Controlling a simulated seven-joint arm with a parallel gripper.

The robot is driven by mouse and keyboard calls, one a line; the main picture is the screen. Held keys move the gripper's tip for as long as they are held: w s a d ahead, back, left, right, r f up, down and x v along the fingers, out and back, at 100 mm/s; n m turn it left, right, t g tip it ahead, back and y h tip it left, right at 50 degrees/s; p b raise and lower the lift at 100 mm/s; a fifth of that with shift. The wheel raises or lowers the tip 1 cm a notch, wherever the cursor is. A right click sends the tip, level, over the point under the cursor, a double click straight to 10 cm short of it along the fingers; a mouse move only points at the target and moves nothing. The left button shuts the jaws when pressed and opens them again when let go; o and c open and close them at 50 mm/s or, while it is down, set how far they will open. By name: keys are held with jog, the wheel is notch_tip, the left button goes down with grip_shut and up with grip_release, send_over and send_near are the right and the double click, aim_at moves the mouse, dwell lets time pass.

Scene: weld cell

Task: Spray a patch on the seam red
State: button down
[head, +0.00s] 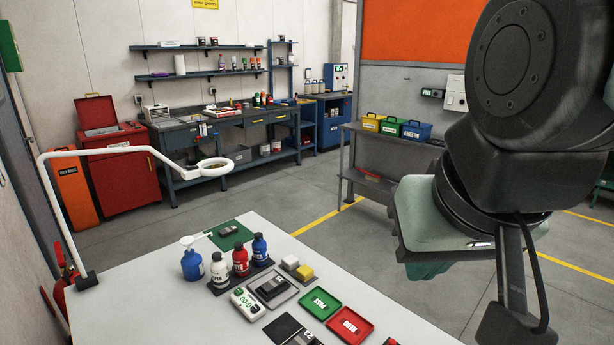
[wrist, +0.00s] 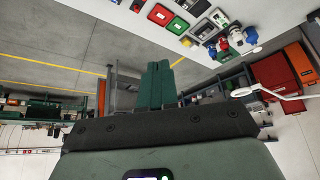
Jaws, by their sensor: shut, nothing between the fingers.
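On the white table in the head view, a white bottle (head: 219,270), a red bottle (head: 241,261) and a blue bottle (head: 260,248) stand upright in a row on a dark base. A grey tray (head: 289,297) in front of them holds a dark metal piece (head: 271,288); I cannot make out a seam or any paint on it. My gripper (head: 432,270) hangs at the right, above and away from the table, partly hidden by my arm. In the wrist view my gripper (wrist: 158,82) has its teal fingers together and empty.
A blue squeeze bottle (head: 192,264) stands left of the row. A green mat (head: 240,240), white and yellow blocks (head: 304,273), a green PASS tray (head: 320,303) and a red tray (head: 349,325) share the table. A magnifier lamp (head: 215,165) overhangs its far left.

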jog(key=w+a+r+m, duration=0.1)
jog(key=w+a+r, duration=0.1)
jog(key=w, duration=0.6)
jog(key=w+a+r+m, duration=0.1)
jog(key=w+a+r, duration=0.15)
jog(key=w, duration=0.65)
jog(key=m+t+y, duration=0.3)
send_over(240, 246)
notch_tip(240, 246, down, 27)
jog(key=shift+a+r, duration=0.1)
jog(key=shift+a, duration=0.05)
jog(key=shift+f, duration=4.45)
jog(key=shift+f, duration=0.1)
jog(key=shift+f, duration=0.25)
